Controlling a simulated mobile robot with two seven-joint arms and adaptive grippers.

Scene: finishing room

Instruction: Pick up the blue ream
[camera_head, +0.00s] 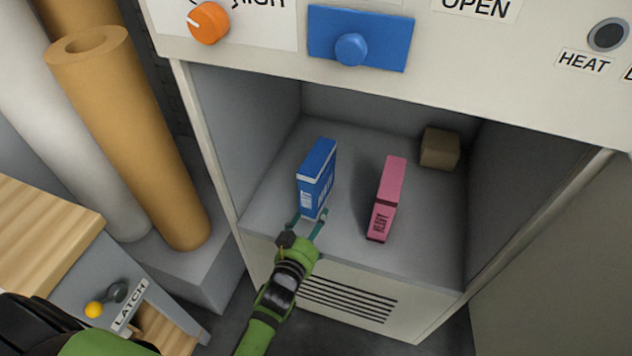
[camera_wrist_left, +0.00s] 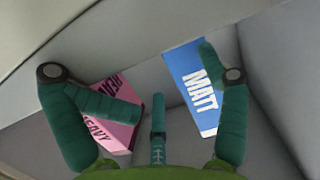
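The blue ream (camera_head: 316,180), labelled MATT in the wrist view (camera_wrist_left: 190,85), stands upright in the open bay of the cabinet, left of a pink ream (camera_head: 387,200). My left gripper (camera_head: 308,221) is open and empty at the front of the bay, just before the blue ream's lower front end. In the left wrist view its fingers (camera_wrist_left: 172,82) are spread. One finger overlaps the blue ream in that view and the other overlaps the pink ream (camera_wrist_left: 113,105), labelled HEAVY. I cannot tell whether a finger touches the blue ream. My right gripper is not in view.
A brown block (camera_head: 440,148) sits at the back right of the bay floor (camera_head: 345,240). The bay's side walls and top panel (camera_head: 440,55) enclose the space. Tall rolls (camera_head: 130,140) stand left of the cabinet. A wooden-topped bench (camera_head: 40,235) is at the lower left.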

